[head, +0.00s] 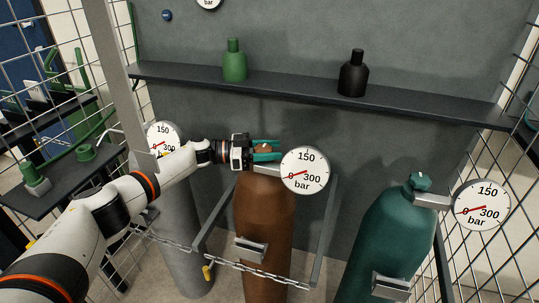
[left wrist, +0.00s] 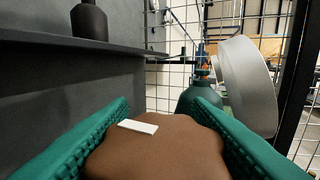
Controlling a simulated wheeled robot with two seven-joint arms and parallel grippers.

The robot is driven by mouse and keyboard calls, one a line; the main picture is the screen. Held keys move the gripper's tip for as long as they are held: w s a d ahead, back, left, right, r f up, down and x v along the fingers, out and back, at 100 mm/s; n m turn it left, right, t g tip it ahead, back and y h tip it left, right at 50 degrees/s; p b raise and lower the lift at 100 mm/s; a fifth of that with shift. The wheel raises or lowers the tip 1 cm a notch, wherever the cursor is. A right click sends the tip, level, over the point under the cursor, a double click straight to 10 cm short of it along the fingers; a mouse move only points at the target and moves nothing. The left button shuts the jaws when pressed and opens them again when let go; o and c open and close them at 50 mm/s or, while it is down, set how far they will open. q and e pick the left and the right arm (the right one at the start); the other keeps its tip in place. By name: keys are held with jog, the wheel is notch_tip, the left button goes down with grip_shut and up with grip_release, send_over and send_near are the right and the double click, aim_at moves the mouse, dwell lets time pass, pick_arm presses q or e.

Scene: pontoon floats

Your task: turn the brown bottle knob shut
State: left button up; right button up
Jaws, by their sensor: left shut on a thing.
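The brown bottle (head: 265,220) stands upright behind a chain, in the middle of the head view. Its brown knob (head: 264,149) is at the top, partly hidden by my left gripper (head: 268,149). In the left wrist view the knob (left wrist: 160,152) fills the space between the two teal fingers, with a white mark (left wrist: 138,127) on its top. My left gripper is shut on the knob. A round gauge (head: 305,170) sits beside the knob, its red needle near the 0. My right gripper is not in view.
A teal bottle (head: 393,240) with its own gauge (head: 481,205) stands at right, a grey bottle (head: 182,235) at left. A dark shelf (head: 290,88) above the knob bears a green bottle (head: 234,62) and a black one (head: 353,75). A chain (head: 250,270) and wire mesh are near.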

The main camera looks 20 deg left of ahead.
aim_at(270, 148)
pick_arm(q)
jog(key=shift+r, duration=0.1)
jog(key=o, duration=1)
notch_tip(270, 148, up, 10)
jog(key=shift+f, duration=0.1)
